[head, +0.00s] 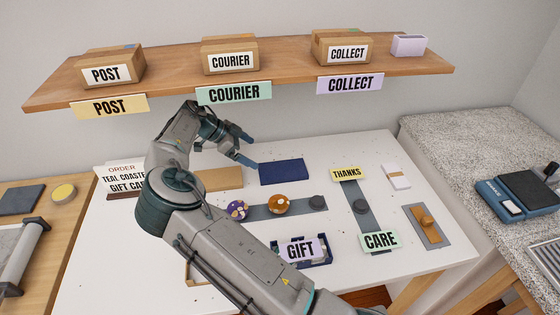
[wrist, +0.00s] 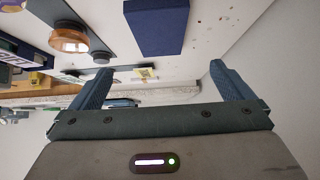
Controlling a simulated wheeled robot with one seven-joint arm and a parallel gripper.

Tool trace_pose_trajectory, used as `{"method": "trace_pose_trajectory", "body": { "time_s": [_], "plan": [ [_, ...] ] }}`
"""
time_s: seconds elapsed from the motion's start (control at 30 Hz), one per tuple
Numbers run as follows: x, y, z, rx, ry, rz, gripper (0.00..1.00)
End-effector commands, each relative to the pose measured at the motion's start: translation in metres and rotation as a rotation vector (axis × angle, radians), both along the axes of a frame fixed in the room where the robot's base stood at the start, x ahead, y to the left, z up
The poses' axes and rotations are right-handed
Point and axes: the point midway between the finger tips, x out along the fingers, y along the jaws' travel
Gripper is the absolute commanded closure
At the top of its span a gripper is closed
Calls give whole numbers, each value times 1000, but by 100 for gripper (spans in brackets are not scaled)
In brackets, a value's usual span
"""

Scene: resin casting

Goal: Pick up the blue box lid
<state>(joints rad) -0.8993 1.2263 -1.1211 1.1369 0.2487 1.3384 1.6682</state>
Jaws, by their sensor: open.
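The blue box lid (head: 284,172) is a flat dark blue rectangle lying on the white table, towards its back middle. It also shows at the top of the wrist view (wrist: 156,27). My gripper (head: 250,150) is open and empty, above and just left of the lid in the head view. In the wrist view its two blue fingertips (wrist: 160,76) are spread wide with nothing between them, and the lid is apart from them.
A grey strip (head: 262,212) with several round pieces lies in front of the lid. A tan card (head: 220,178) lies to its left. The GIFT box (head: 326,262) stands nearer the front. A wooden shelf (head: 180,82) with boxes hangs above the table.

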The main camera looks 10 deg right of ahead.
Motion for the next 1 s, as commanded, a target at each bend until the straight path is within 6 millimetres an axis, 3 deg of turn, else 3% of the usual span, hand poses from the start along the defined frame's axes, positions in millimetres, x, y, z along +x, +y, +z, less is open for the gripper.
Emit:
{"method": "trace_pose_trajectory", "body": {
  "time_s": [0.4,0.67,1.0],
  "plan": [
    [0,-54,-48,-2,2,-9,0],
    [0,-66,-62,-2,1,-3,0],
    [0,-97,-93,-1,2,-2,0]
  ]
}}
